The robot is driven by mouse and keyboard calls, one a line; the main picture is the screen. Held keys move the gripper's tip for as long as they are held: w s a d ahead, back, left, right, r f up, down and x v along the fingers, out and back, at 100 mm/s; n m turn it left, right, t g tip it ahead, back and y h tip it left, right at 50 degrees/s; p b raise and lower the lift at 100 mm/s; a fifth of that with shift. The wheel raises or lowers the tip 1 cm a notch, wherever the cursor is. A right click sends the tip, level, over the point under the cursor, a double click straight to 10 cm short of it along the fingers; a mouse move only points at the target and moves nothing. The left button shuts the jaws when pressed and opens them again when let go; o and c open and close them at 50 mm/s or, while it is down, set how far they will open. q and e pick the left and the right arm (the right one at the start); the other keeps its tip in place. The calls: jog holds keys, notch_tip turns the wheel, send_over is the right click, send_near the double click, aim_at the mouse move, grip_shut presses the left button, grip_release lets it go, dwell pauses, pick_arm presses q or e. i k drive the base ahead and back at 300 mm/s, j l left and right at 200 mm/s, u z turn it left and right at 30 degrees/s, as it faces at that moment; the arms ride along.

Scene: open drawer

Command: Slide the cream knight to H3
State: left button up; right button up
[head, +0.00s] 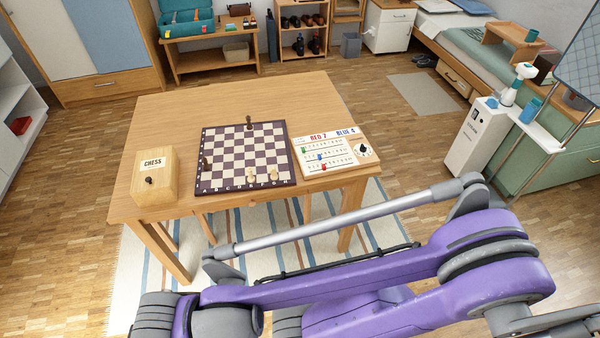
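The chessboard (245,157) lies on the wooden table, with letters along its near edge running from A at left towards H at right. Two cream pieces stand near its front edge: one cream piece (251,176) around column E and another cream piece (273,174) around column G. They are too small to tell for sure which is the knight. The right-hand column shows no piece around its third row from the front. A dark piece (249,122) stands at the far edge and another dark piece (205,163) at the left edge. Neither gripper is in view.
A wooden CHESS box (155,177) stands left of the board. A white score panel (331,153) with coloured markers and a dial lies close to its right. The table (180,108) is clear behind the board. My purple arm crosses the foreground over the striped rug (130,275).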

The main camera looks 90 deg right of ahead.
aim_at(274, 175)
jog(key=z, duration=2.95)
jog(key=i+l+u, duration=0.4)
jog(key=i, duration=0.15)
jog(key=i+l+u, duration=0.4)
jog(key=i+j, duration=0.05)
jog(key=i, duration=0.1)
